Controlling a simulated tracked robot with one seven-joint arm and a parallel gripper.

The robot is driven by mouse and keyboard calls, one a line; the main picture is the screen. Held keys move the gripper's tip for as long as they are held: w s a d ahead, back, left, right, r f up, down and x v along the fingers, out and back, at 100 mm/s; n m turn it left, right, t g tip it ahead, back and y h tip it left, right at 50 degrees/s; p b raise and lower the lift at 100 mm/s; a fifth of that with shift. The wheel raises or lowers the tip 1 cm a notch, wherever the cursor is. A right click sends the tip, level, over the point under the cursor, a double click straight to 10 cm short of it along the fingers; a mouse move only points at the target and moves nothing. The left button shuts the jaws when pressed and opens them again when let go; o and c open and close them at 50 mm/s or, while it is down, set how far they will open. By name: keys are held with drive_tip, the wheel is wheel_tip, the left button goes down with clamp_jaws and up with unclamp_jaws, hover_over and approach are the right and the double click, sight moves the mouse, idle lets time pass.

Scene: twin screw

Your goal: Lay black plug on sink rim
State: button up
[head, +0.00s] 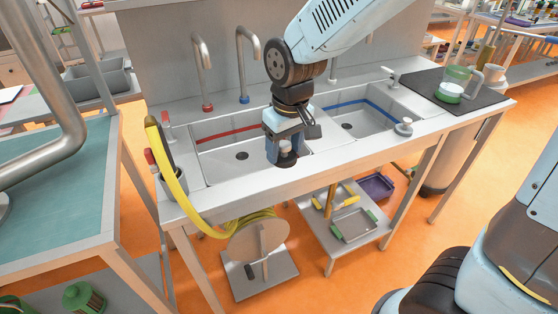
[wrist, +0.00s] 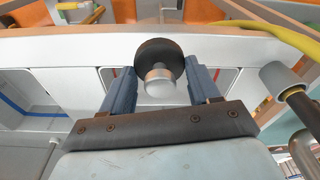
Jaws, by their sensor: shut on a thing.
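The black plug (wrist: 153,50) is a dark disc with a silver knob (wrist: 159,82). In the wrist view it sits between the two blue fingers of my gripper (wrist: 161,78), which is shut on it. In the head view my gripper (head: 286,150) points down at the front edge of the twin sink, near the divider between the basins. The plug shows only partly there, below the fingers (head: 288,161). The pale sink rim (head: 240,187) runs along the front, and it also shows behind the plug in the wrist view (wrist: 75,50). I cannot tell whether the plug touches it.
The left basin (head: 222,150) has a red stripe, the right basin (head: 375,117) a blue one. A silver knobbed piece (head: 404,127) stands on the front rim at right. A yellow hose (head: 172,185) hangs at left. Taps (head: 243,65) stand behind. A black mat (head: 425,87) holds a jug.

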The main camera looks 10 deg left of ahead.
drive_tip(key=w+f, duration=0.1)
drive_tip(key=w+a+f, duration=0.1)
drive_tip(key=f, duration=0.1)
drive_tip(key=w+f, duration=0.1)
drive_tip(key=shift+w+a+f, duration=0.2)
drive_tip(key=shift+a+f, duration=0.1)
drive_tip(key=shift+f, duration=1.6)
drive_tip(key=o, duration=1.1)
drive_tip(key=shift+f, duration=0.1)
